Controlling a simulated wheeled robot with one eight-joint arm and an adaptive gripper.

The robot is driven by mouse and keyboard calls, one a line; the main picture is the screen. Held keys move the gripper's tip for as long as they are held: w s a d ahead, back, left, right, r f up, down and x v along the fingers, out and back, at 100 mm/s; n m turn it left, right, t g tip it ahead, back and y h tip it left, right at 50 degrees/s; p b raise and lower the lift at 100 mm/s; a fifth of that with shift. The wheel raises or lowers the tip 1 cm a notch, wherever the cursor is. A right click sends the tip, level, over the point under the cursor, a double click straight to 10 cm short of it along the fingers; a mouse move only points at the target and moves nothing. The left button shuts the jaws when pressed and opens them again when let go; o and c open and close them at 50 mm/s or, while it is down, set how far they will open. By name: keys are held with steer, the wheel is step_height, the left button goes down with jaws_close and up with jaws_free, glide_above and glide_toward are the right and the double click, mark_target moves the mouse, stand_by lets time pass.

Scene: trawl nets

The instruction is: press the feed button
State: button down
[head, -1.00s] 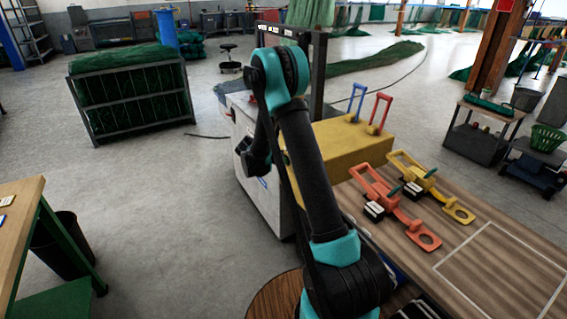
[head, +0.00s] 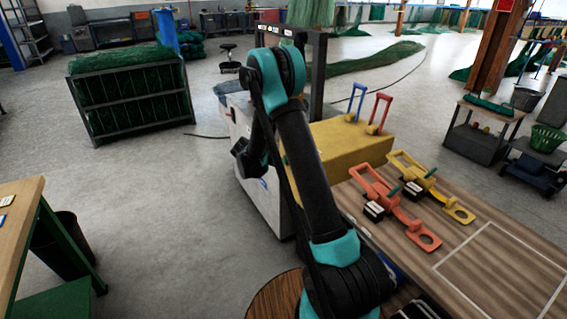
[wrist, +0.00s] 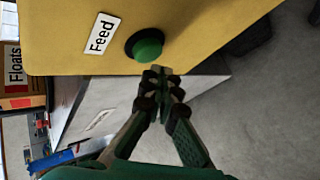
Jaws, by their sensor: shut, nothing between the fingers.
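The green feed button (wrist: 148,46) sits in a dark round collar on the yellow face of a box (wrist: 210,25). A white "Feed" label (wrist: 102,34) is beside it on the left. My gripper (wrist: 160,72) is shut and empty, with its fingertips just below the button in the wrist view. I cannot tell whether they touch it. In the head view the yellow box (head: 350,143) stands behind my arm at the end of the wooden bench; the button and my fingertips cannot be made out there.
A "Floats" sign (wrist: 14,64) is at the left of the wrist view. Red and yellow clamp-like tools (head: 385,200) lie on the wooden bench (head: 490,255). Blue and red handles (head: 378,113) stand on the yellow box. A net-filled rack (head: 130,90) stands left, with open floor between.

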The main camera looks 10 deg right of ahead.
steer(key=shift+a, duration=0.15)
steer(key=shift+s+a, duration=0.25)
steer(key=shift+a, duration=0.5)
steer(key=shift+s+a, duration=0.25)
steer(key=shift+a, duration=0.45)
steer(key=shift+s+a, duration=0.25)
steer(key=shift+a, duration=0.5)
steer(key=s+d+r+m+g+y, duration=0.1)
steer(key=s+d+r+m+y, duration=0.25)
steer(key=s, duration=0.65)
steer(key=s+d+r+m+g, duration=0.1)
steer(key=s+d+r+m, duration=0.1)
steer(key=s+d+r, duration=0.5)
steer(key=s+a+f+m+y, duration=0.1)
steer(key=s+a+m+y, duration=0.1)
steer(key=s, duration=1)
steer(key=s+a+f+m+y, duration=0.1)
steer(key=s+a+m+y, duration=0.1)
steer(key=s, duration=0.9)
steer(key=shift+s+a+f+m, duration=0.3)
steer(key=shift+s+f+m, duration=0.1)
steer(key=shift+m, duration=0.15)
